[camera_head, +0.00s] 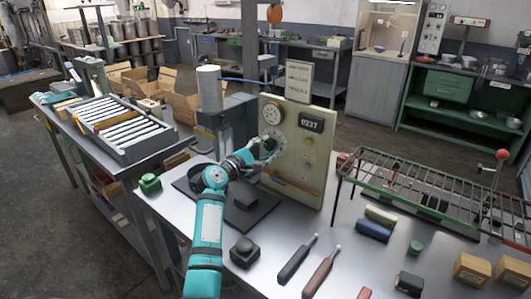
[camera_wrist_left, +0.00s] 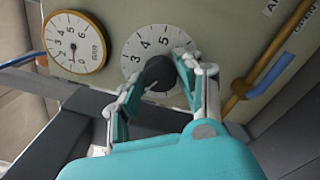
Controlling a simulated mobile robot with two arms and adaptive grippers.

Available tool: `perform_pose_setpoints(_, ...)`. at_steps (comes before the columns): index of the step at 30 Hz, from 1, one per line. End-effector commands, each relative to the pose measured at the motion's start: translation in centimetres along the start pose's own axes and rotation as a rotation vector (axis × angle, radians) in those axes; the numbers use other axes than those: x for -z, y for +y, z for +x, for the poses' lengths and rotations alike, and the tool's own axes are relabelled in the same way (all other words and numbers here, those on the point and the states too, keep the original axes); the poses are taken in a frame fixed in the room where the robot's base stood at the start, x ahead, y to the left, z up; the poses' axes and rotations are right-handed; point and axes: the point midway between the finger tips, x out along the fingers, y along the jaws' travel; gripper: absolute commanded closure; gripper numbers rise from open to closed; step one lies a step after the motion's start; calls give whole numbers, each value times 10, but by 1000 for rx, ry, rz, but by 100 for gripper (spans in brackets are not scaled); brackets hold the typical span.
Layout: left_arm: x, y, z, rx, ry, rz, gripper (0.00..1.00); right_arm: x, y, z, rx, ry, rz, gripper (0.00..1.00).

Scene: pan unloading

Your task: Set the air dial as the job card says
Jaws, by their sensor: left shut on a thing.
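The air dial is a white numbered disc (camera_wrist_left: 135,47) with a dark round knob (camera_wrist_left: 158,74) on a cream panel (camera_head: 309,168). Part of its scale, including 3, 4 and 5, shows above the knob in the left wrist view. A pale pointer line shows on the knob; its exact setting is unclear. My left gripper (camera_head: 267,146) is shut on the knob, with one finger on either side in the left wrist view (camera_wrist_left: 157,80). A job card (camera_head: 298,80) stands above the panel; its print is too small to read. My right gripper is not in view.
A yellow-rimmed gauge (camera_wrist_left: 73,43) sits left of the dial. A blue handle (camera_wrist_left: 270,75) on a yellow pipe is at the right, near the word OPEN. A counter (camera_head: 311,125) reads 0237. A wire rack (camera_head: 430,185) and several tools and blocks occupy the bench's right side.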

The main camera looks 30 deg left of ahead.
Motion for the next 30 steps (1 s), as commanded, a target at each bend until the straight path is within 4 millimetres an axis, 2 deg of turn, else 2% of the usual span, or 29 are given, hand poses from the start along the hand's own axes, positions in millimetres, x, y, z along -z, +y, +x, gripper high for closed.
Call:
perform_pose_setpoints(3,3,-4,0,5,1,115,96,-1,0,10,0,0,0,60)
perform_pose_setpoints(30,3,-6,0,8,-1,969,96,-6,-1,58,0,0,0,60)
